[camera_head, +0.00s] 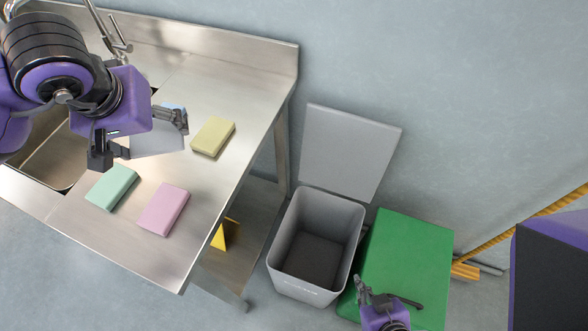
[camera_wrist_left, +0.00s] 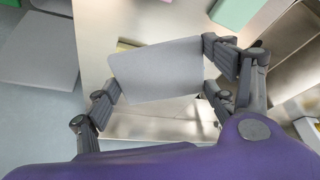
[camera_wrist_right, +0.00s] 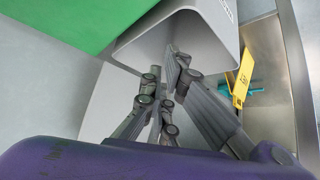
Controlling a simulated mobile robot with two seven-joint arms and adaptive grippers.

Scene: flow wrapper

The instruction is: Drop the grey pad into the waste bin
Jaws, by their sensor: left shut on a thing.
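The grey pad (camera_head: 158,141) is flat and light grey. My left gripper (camera_head: 142,138) is shut on it, with fingers at two opposite edges, and holds it over the steel counter. The left wrist view shows the pad (camera_wrist_left: 160,70) between the fingers. The grey waste bin (camera_head: 357,228) stands on the floor right of the counter, its lid (camera_head: 350,150) raised and its dark inside visible. My right gripper (camera_head: 388,292) is low beside the bin's right front. No object shows in it, and its finger gap is unclear in the right wrist view (camera_wrist_right: 167,80).
Yellow (camera_head: 213,136), green (camera_head: 112,186) and pink (camera_head: 164,208) pads lie on the counter (camera_head: 240,90). A bit of a blue pad (camera_head: 172,106) shows behind my left gripper. A sink (camera_head: 50,160) is at left. A green box-like thing (camera_head: 405,255) stands right of the bin.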

